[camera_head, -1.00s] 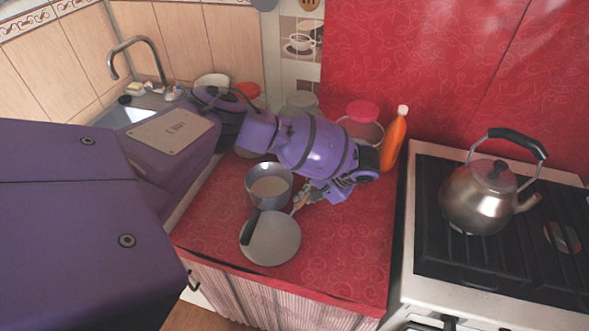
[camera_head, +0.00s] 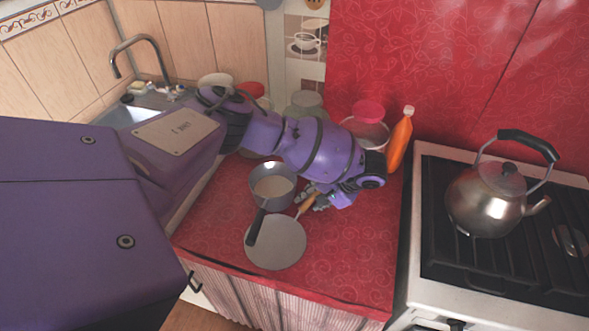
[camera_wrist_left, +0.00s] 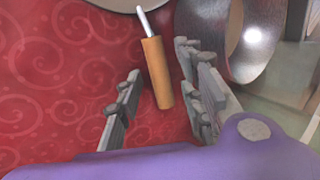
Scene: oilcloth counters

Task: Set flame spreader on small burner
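The flame spreader is a flat grey disc (camera_head: 276,243) with a wooden handle (camera_head: 307,204), lying on the red counter. In the left wrist view its handle (camera_wrist_left: 157,72) points between the fingers of my left gripper (camera_wrist_left: 158,68). Those fingers are open, with visible space beside the handle, nearer the right finger. In the head view my left gripper (camera_head: 318,197) is low over the counter at the handle's end, partly hidden by its own wrist. A round burner part (camera_head: 571,240) shows under the grate on the stove's right; its size is hard to judge. My right gripper is not seen.
A saucepan (camera_head: 272,186) stands behind the disc, its black handle reaching over the disc's edge. A kettle (camera_head: 487,202) sits on the stove grate. An orange bottle (camera_head: 400,140) and a pink-lidded jar (camera_head: 368,113) stand behind my left wrist. The counter's front right is clear.

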